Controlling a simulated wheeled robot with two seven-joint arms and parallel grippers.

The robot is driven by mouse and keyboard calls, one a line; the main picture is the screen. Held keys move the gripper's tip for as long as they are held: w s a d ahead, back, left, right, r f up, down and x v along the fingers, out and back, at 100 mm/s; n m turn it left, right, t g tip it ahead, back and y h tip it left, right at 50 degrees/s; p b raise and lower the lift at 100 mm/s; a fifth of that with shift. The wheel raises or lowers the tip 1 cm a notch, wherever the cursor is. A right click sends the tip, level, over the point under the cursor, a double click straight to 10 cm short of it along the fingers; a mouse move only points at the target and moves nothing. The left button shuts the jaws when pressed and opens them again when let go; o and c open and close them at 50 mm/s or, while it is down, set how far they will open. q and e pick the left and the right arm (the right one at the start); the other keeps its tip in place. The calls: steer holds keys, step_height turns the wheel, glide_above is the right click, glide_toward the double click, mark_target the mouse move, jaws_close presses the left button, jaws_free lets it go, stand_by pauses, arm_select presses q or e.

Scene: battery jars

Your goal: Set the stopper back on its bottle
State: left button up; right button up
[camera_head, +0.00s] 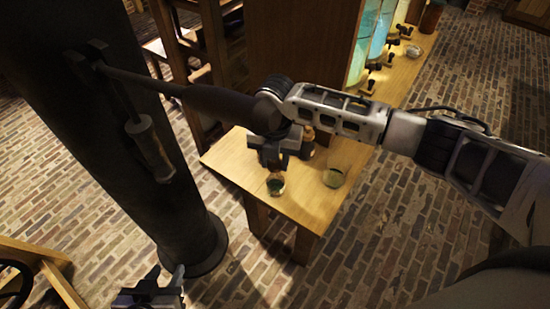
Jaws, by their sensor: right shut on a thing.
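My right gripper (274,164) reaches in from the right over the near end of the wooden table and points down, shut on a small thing. Just below its fingers shows a small rounded greenish and pinkish thing (275,186), which I take for the stopper; the fingers hide part of it. A dark brown bottle (308,148) stands on the table just right of the gripper, partly behind the arm. Its mouth is hidden. My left gripper (166,272) is at the bottom edge, far from the table, its fingers apart and empty.
A clear glass vessel (335,175) stands on the wooden table (307,207) right of the bottle. A tall wooden panel (298,60) rises behind. Lit jars (380,35) with taps stand farther back. A thick dark column (100,110) is at the left. The brick floor is clear in front.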

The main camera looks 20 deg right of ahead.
steer(key=shift+r+p, duration=0.35)
steer(key=shift+r, duration=0.4)
stand_by(0.5)
steer(key=o, duration=0.7)
steer(key=shift+c, duration=0.2)
steer(key=shift+r, duration=0.1)
step_height(320, 180, up, 11)
stand_by(0.5)
stand_by(0.3)
